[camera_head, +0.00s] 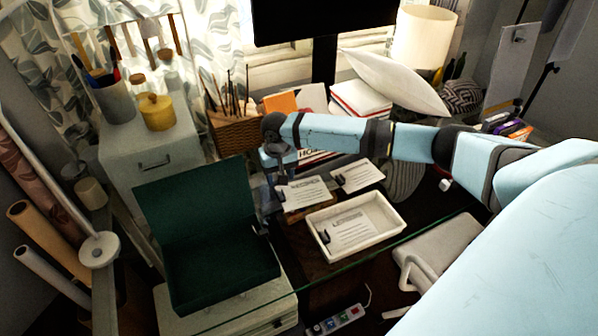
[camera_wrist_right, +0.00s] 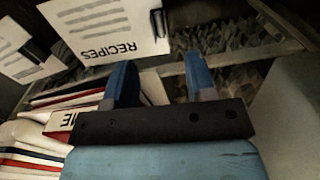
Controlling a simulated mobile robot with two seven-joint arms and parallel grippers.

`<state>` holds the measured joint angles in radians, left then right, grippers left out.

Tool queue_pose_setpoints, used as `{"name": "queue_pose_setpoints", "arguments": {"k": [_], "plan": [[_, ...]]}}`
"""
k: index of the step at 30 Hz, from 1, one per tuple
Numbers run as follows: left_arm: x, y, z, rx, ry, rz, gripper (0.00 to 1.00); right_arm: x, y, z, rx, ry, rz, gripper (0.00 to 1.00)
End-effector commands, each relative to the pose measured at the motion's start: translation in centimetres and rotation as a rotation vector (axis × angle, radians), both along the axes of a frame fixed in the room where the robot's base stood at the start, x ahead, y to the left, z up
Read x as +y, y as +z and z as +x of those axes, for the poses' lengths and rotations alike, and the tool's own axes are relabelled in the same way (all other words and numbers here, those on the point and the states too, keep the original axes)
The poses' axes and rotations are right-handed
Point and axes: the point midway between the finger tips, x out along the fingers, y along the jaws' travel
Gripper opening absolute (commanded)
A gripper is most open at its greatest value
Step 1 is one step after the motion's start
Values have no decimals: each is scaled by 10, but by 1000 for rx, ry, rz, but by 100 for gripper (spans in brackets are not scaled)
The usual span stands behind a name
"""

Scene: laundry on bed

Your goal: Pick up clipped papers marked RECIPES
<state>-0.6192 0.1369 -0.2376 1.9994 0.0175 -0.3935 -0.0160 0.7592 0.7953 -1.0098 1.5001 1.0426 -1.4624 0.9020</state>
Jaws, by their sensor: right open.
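The clipped papers marked RECIPES (camera_head: 302,191) are a white stack with a dark clip at its left edge, on the glass desk in the head view. In the right wrist view the RECIPES papers (camera_wrist_right: 108,32) are at the top, with the word upside down and the dark clip (camera_wrist_right: 158,22) at their right edge. My right gripper (camera_wrist_right: 160,75) is open, with nothing between its blue fingers. Its fingertips are near the clip edge; I cannot tell whether they touch. In the head view my right arm reaches left across the desk. My left gripper is not in view.
A second clipped stack (camera_head: 358,175) lies to the right. A white tray (camera_head: 398,226) holds another clipped stack (camera_head: 347,232). A dark green open box (camera_head: 195,202) is to the left. Books, a wicker basket (camera_head: 232,135) and a monitor stand behind.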

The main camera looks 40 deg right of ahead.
Motion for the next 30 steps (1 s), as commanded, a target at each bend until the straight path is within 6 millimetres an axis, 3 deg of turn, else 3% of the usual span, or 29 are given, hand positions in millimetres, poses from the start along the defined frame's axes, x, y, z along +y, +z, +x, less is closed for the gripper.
{"name": "queue_pose_setpoints", "arguments": {"k": [7,15,24,26,30], "plan": [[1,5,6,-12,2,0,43,0,-19,-1,2,0,-2,51],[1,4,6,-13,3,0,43,3,-57,-3,0,0,-1,51],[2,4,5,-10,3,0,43,3,-63,-4,0,1,-1,51],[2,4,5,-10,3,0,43,3,-62,-4,0,1,-1,40],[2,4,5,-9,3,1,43,2,-62,-4,0,1,-1,7]]}}
